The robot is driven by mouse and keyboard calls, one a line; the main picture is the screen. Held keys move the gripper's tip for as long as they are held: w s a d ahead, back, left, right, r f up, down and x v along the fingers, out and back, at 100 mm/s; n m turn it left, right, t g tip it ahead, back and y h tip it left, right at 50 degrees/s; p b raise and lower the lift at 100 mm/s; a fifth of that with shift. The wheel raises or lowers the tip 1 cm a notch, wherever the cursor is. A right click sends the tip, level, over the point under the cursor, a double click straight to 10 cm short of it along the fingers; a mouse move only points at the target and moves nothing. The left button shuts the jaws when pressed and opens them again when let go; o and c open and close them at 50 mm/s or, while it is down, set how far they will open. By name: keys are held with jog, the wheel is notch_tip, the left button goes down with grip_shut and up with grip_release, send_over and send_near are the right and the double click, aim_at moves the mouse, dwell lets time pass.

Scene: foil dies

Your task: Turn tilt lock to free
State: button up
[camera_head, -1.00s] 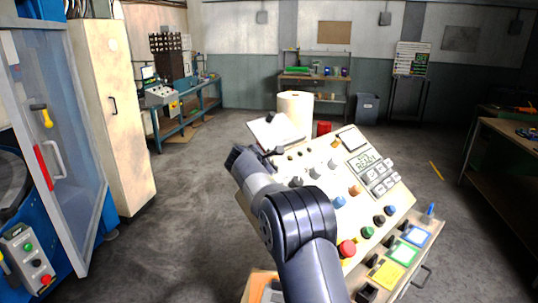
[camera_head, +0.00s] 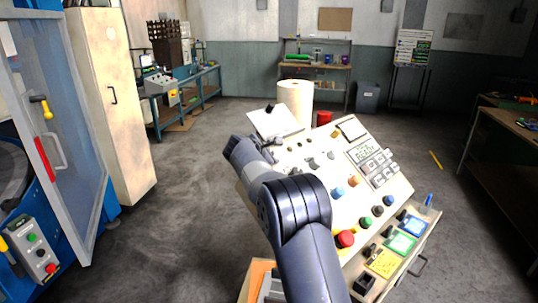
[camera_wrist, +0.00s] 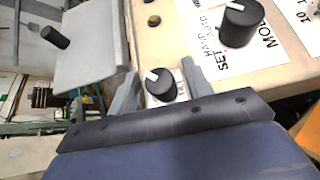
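In the wrist view, a small black knob (camera_wrist: 160,85) with a white pointer mark sits between the two fingers of my gripper (camera_wrist: 160,80). The fingers stand on either side of it, with narrow gaps that I can make out. No label naming it the tilt lock is readable. A larger black knob (camera_wrist: 240,24) beside it has a label reading MODE, HAND, AUTO, SET. Another black knob (camera_wrist: 55,37) stands out from a pale tilted plate (camera_wrist: 92,50) at the upper left. In the head view my arm hides the fingertips and the small knob.
A blue machine with an open door (camera_head: 60,120) and a cream cabinet (camera_head: 108,100) are at the left. The floor between is clear.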

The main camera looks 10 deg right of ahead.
jog(key=b+v, duration=0.3)
jog(key=v, duration=0.7)
jog(key=shift+s+a+r, duration=0.15)
jog(key=shift+s+a, duration=0.1)
jog(key=shift+s, duration=0.05)
jog(key=p+x, duration=0.3)
jog(key=x, duration=0.7)
jog(key=shift+w+d, duration=0.2)
jog(key=shift+w+d+f+b, duration=0.1)
jog(key=shift+w+f+b, duration=0.05)
jog(key=shift+f+b, duration=0.15)
jog(key=shift+r, duration=0.2)
